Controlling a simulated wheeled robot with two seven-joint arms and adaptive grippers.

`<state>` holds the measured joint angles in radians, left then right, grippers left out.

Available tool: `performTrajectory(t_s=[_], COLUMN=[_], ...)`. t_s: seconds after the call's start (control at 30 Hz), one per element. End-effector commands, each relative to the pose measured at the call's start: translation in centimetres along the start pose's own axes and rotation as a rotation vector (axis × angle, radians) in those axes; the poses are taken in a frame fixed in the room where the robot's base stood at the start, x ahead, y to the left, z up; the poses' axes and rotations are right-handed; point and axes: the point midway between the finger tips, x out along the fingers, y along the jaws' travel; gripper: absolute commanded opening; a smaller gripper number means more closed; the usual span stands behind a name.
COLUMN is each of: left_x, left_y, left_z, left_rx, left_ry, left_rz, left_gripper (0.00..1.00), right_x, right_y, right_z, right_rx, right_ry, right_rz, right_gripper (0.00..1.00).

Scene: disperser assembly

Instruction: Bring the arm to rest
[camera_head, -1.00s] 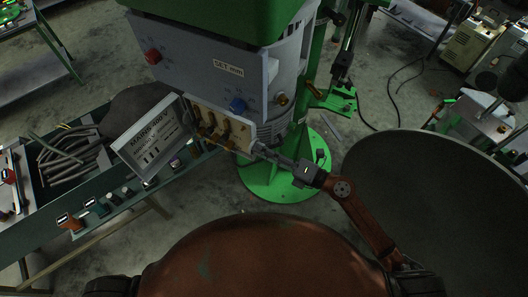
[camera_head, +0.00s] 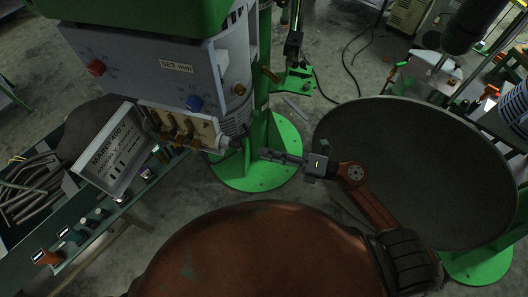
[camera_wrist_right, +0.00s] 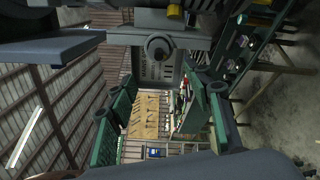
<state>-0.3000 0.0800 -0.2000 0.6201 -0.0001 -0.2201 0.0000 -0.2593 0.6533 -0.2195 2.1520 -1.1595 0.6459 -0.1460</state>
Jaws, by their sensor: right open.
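My right arm comes in from the lower right in the head view, with rust-coloured links. Its right gripper (camera_head: 268,154) is open and points left. No held object shows between its fingers. It is beside the right end of a switch panel (camera_head: 190,128) with several brass levers, with a small gap between them. My left gripper is not in view.
A white "MAINS 400 V" box (camera_head: 112,150) stands left of the panel above a green bench edge (camera_head: 75,240). A green round base (camera_head: 258,170) stands on the floor behind my gripper. A large dark round disc (camera_head: 420,160) lies to the right, close to my arm.

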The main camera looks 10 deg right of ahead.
Motion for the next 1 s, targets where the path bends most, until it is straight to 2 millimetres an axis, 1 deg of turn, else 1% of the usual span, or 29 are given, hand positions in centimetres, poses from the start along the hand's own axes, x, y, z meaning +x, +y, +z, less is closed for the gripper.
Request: performTrajectory(t_s=[0.4,0.47,0.53,0.57,0.67,0.7,0.77,0.8,0.87,0.9,0.97,1.0], left_x=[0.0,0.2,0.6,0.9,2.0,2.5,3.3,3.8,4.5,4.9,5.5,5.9], left_y=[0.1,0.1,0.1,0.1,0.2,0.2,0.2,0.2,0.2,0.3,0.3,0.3], left_z=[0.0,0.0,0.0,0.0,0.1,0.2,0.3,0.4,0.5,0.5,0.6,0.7], left_rx=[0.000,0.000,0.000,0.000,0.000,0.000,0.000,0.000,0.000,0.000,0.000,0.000], left_ry=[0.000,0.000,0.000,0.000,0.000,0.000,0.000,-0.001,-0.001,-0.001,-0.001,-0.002], left_rz=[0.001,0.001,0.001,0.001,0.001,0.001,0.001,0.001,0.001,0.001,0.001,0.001], left_gripper=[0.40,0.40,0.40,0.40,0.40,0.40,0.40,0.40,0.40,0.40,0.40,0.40], right_x=[0.1,0.0,-0.1,-0.3,-1.1,-1.7,-2.7,-3.5,-4.8,-5.7,-7.2,-8.2], right_y=[-0.1,-0.6,-2.2,-3.3,-8.3,-11.0,-15.1,-17.9,-22.0,-24.8,-28.9,-31.6], right_z=[0.0,0.3,1.2,1.7,4.1,5.1,6.5,7.3,8.1,8.4,8.6,8.6], right_rx=[0.002,0.014,0.054,0.079,0.203,0.264,0.360,0.421,0.509,0.567,0.652,0.708], right_ry=[-0.001,-0.011,-0.042,-0.063,-0.162,-0.212,-0.290,-0.341,-0.416,-0.465,-0.538,-0.585], right_rz=[0.000,-0.002,-0.006,-0.011,-0.027,-0.037,-0.052,-0.062,-0.079,-0.092,-0.110,-0.124], right_gripper=[0.46,0.46,0.46,0.46,0.46,0.46,0.46,0.46,0.46,0.46,0.46,0.46])
